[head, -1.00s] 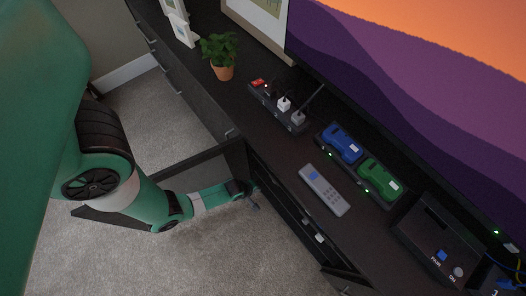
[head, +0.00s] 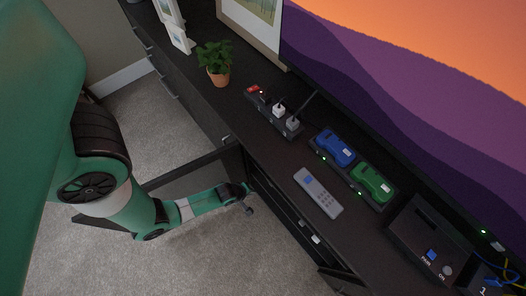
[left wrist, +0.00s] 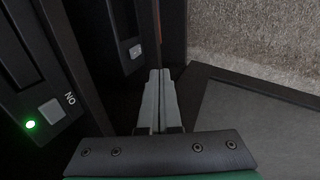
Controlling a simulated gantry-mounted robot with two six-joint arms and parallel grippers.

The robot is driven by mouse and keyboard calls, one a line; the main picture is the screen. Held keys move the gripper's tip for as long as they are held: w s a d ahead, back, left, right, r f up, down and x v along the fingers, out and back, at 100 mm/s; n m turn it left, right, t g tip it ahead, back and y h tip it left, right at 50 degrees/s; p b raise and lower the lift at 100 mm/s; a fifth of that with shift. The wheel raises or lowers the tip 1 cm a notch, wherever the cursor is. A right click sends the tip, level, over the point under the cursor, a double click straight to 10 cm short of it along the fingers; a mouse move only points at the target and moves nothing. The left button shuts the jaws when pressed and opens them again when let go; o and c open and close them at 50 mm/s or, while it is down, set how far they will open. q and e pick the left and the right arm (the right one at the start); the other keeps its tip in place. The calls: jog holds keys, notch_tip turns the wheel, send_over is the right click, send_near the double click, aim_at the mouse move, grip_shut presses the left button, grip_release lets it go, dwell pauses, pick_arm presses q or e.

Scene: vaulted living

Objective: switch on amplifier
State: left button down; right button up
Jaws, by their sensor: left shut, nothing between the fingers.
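My left gripper (head: 249,207) is shut and empty in front of the open cabinet under the screen. In the left wrist view its closed fingers (left wrist: 159,100) point into the cabinet opening. There a dark device (left wrist: 20,85) at the left has a grey button (left wrist: 51,112) marked "ON" and a lit green light (left wrist: 30,125). A second dark device (left wrist: 112,40) beyond it has a grey button (left wrist: 135,51) with a small mark, just left of the fingertips in the picture. I cannot tell which device is the amplifier. The fingers appear clear of both buttons. My right gripper is not in view.
An open cabinet door (head: 195,177) stands behind my left forearm. On the cabinet top are a potted plant (head: 217,76), a power strip (head: 262,110), blue (head: 334,148) and green (head: 371,182) items in a dock, a remote (head: 318,192) and a black box (head: 415,238). Carpet lies in front.

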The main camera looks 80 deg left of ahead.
pick_arm(q)
jog(key=w+a+f+b, duration=0.1)
jog(key=w+f+b, duration=0.1)
jog(key=b, duration=0.1)
jog(key=w+a+f+b, duration=0.1)
jog(key=w+f+b, duration=0.1)
jog(key=f+b, duration=0.1)
jog(key=w+a+f+b, duration=0.2)
jog(key=w+f+b, duration=0.1)
jog(key=shift+w+a+f, duration=0.1)
jog(key=shift+f, duration=0.05)
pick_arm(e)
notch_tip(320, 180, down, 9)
